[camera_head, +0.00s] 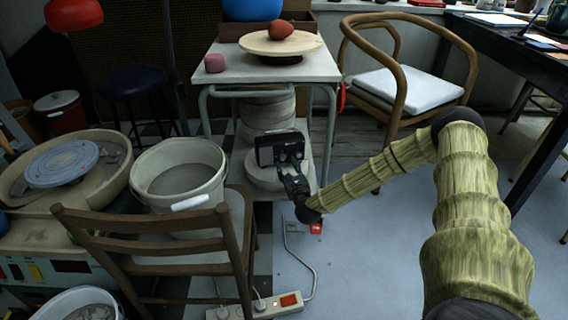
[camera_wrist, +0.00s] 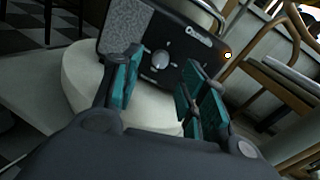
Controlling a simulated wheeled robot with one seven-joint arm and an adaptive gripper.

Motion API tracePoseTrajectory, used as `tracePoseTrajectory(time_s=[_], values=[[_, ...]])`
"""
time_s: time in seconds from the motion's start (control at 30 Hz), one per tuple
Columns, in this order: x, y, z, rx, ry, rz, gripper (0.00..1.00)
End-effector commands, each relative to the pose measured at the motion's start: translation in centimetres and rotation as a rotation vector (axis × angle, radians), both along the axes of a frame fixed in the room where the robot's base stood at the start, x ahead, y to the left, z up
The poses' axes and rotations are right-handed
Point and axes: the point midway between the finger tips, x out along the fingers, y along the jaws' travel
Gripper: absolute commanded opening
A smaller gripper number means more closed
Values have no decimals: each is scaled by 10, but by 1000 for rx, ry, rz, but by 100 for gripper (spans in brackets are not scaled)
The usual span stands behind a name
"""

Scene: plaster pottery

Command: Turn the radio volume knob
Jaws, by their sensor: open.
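The radio (camera_wrist: 180,35) is a dark, flat-faced box, seen tilted in the wrist view. A round grey volume knob (camera_wrist: 161,61) sits on its face, with a small glowing orange light near the right edge. In the head view the radio (camera_head: 267,150) stands by the stacked pale round slabs under the small table. My gripper (camera_wrist: 160,74) is open, its teal-padded fingers on either side of the knob in the picture. I cannot tell whether they touch the radio. In the head view my gripper (camera_head: 291,174) is at the radio's front, partly hiding it.
The small table (camera_head: 222,62) stands above the radio, its legs close by. A wooden chair (camera_head: 225,235) and a pale bucket (camera_head: 180,168) are to the left. A power strip (camera_head: 258,307) and cable lie on the floor. Open floor lies to the right.

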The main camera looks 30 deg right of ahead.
Motion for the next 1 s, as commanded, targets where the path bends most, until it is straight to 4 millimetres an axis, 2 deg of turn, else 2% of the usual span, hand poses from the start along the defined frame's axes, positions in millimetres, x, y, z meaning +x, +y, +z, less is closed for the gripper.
tracePoseTrajectory(time_s=[0.1, 0.3, 0.73, 0.77, 0.9, 1.0], values=[[18, -6, -2, 0, -1, -2, 43], [37, -13, -2, -1, 1, -1, 43], [45, -16, 0, 0, 1, -3, 43], [45, -16, 0, 0, 1, -3, 41], [45, -16, 0, 0, 1, -3, 16], [45, -16, 0, 0, 1, -3, 0]])
